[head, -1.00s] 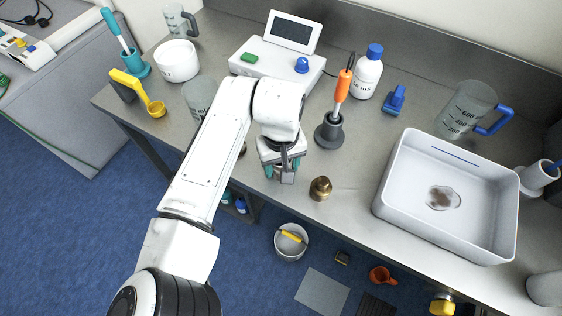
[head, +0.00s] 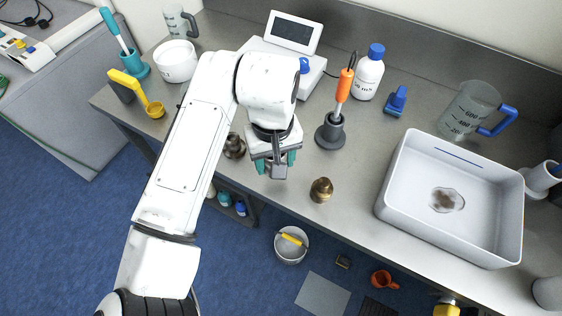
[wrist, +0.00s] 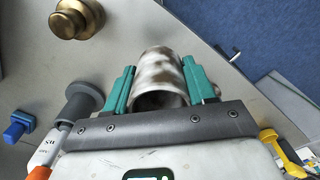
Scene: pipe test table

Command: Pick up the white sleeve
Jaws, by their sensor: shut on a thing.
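The white sleeve (wrist: 160,72), a short hollow tube with brownish-grey stains, sits between the green fingers of my gripper (wrist: 160,85) in the wrist view. The fingers press on its two sides, and its open end faces the gripper's body. In the head view my gripper (head: 273,163) is over the bench near its front edge, and the sleeve is hidden by the gripper. I cannot tell whether the sleeve touches the bench.
A brass fitting (head: 321,190) stands right of my gripper and another (head: 234,147) to its left. The orange-handled tool in its grey stand (head: 330,130) is behind to the right. A white tray (head: 400,190) fills the right side. The bench edge is close in front.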

